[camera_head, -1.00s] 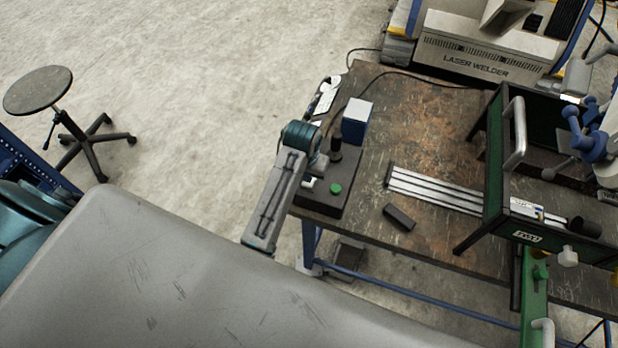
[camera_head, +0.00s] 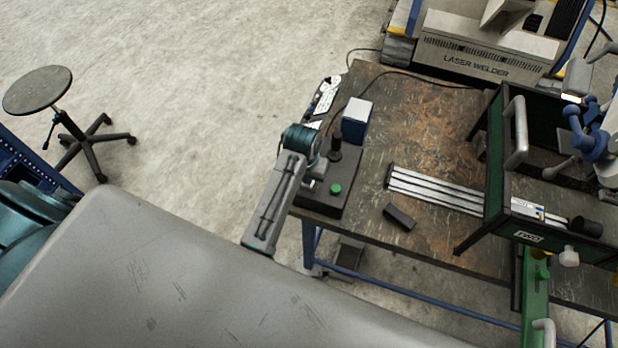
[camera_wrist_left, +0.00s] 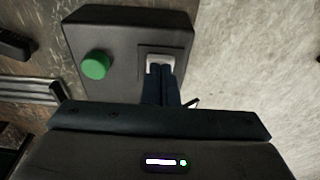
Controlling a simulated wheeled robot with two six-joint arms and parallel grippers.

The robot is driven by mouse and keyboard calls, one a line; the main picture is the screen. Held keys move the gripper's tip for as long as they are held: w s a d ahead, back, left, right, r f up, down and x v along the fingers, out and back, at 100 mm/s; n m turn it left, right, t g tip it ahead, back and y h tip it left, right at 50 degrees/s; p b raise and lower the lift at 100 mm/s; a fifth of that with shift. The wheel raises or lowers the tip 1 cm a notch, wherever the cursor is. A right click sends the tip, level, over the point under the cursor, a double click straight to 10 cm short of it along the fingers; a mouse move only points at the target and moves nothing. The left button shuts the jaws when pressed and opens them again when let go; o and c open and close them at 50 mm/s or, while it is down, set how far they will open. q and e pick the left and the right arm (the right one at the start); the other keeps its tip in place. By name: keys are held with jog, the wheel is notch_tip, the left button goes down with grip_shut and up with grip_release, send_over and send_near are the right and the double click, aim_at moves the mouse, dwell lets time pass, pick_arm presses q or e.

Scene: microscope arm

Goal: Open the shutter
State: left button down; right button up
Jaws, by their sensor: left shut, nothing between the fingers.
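A dark control box (camera_head: 346,202) sits at the near left corner of the workbench. It carries a green button (camera_head: 336,188), a black upright knob (camera_head: 335,150) and a small white switch (camera_head: 308,187). In the left wrist view the green button (camera_wrist_left: 96,65) is left of the white switch (camera_wrist_left: 160,61). My left gripper (camera_wrist_left: 161,75) is shut and empty, its fingertips right at the near edge of the switch and covering part of it. I cannot tell whether they touch. In the head view my left wrist hides part of the box's left side. My right gripper is not in view.
A blue and white block (camera_head: 356,121) stands behind the box. A small black block (camera_head: 399,217) and light rails (camera_head: 436,189) lie to the right. A green-framed machine (camera_head: 493,165) fills the bench's right side. A stool (camera_head: 38,90) stands far left.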

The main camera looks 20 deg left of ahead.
pick_arm(q)
jog(key=shift+f, duration=0.35)
jog(key=shift+r+p, duration=0.6)
jog(key=shift+r, duration=2.95)
